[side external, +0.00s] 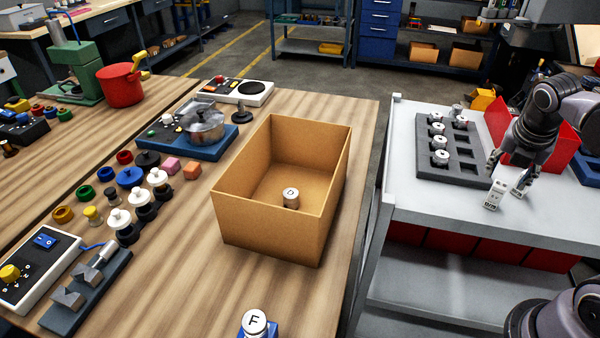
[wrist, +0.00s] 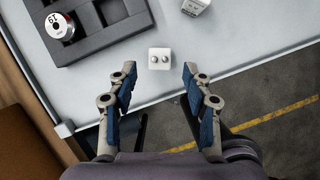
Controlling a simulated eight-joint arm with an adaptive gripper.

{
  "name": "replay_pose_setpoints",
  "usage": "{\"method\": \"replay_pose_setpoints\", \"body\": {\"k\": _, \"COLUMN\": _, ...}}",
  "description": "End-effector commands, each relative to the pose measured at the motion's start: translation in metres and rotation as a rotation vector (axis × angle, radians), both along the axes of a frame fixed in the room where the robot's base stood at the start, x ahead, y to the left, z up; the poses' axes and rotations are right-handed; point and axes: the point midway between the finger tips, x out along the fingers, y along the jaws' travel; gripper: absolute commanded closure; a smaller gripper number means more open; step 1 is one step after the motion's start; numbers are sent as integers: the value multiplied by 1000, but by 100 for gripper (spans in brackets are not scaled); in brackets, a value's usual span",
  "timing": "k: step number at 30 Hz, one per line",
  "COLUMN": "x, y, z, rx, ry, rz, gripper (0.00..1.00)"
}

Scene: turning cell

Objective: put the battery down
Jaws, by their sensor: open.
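The battery (wrist: 159,59) is a small white block with two round metal studs on top. The battery lies just beyond the fingertips, roughly centred on the gap, and looks apart from both fingers. In the side view my gripper (side external: 514,170) is low over the bench, behind the battery.
A dark grey tray (wrist: 108,32) with several silver-topped cylinders is close to the left. A red bin (side external: 565,135) is behind the gripper. The bench's front edge is near the battery. A cardboard box (side external: 265,228) stands on the separate wooden table.

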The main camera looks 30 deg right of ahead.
Motion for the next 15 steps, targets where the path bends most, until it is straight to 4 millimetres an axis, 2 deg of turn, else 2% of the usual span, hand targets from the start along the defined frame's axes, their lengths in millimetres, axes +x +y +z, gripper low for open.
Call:
{"method": "replay_pose_setpoints", "body": {"k": 9, "x": -6, "y": 16, "z": 40, "rx": 0, "ry": -1, "rz": 3, "gripper": 50}}
{"method": "replay_pose_setpoints", "body": {"k": 15, "x": -9, "y": 22, "z": 56, "rx": 0, "ry": 0, "rz": 1, "gripper": 50}}
